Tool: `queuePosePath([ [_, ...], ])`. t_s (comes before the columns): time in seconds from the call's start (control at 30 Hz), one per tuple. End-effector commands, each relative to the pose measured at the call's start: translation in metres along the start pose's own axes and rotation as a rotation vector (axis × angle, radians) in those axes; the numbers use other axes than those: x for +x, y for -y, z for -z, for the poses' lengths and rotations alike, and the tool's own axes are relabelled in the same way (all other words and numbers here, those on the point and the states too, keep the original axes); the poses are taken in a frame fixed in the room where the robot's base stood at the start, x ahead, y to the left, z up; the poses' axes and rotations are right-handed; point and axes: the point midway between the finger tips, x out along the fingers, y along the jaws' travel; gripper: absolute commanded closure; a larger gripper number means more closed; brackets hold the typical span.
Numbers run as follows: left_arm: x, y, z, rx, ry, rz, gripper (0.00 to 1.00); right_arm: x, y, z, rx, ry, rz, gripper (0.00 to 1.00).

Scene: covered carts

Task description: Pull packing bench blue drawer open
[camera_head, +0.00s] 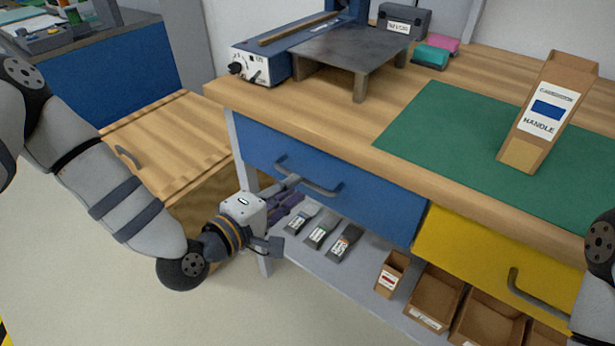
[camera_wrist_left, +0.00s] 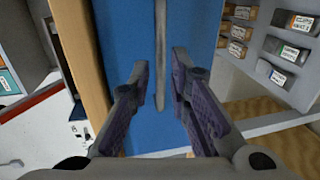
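The blue drawer (camera_head: 378,206) sits shut under the left part of the packing bench top, and its blue front fills the middle of the left wrist view (camera_wrist_left: 200,30). Its grey bar handle (camera_head: 318,187) also shows in the left wrist view (camera_wrist_left: 160,45). My left gripper (camera_head: 288,200) is open, just in front of the handle's left part. In the left wrist view its two purple-padded fingers (camera_wrist_left: 163,82) stand on either side of the bar's line; I cannot tell whether they touch it. My right gripper is out of view; only part of the right arm shows at the right edge.
A yellow drawer (camera_head: 490,258) sits right of the blue one. Below, a grey shelf (camera_head: 318,264) holds labelled items and cardboard bins (camera_head: 428,300). A green mat (camera_head: 440,140) and a cardboard box (camera_head: 522,150) are on top. A wooden cart (camera_head: 160,135) stands left. The floor in front is clear.

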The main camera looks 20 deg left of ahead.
Motion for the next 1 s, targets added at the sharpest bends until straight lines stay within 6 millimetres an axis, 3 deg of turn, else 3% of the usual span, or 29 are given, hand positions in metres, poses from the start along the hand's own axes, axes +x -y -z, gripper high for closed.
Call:
queuePosePath([
  [0.1, 0.025, 0.002, -0.001, 0.001, 0.001, 0.002, 0.82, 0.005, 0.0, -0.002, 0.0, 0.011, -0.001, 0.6],
  [0.3, 0.046, 0.001, 0.0, 0.001, 0.001, 0.003, 0.82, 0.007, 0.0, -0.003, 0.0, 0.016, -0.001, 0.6],
  [0.53, 0.047, 0.001, 0.0, 0.0, 0.001, 0.003, 0.82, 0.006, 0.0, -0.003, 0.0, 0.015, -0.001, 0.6],
  [0.57, 0.047, 0.001, 0.0, 0.001, 0.001, 0.003, 0.85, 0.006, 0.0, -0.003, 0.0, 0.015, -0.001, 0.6],
  [0.63, 0.047, 0.001, 0.0, 0.001, 0.001, 0.003, 1.0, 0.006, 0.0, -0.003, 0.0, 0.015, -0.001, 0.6],
  [1.0, 0.047, 0.001, 0.0, 0.001, 0.001, 0.003, 1.0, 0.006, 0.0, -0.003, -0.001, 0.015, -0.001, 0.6],
])
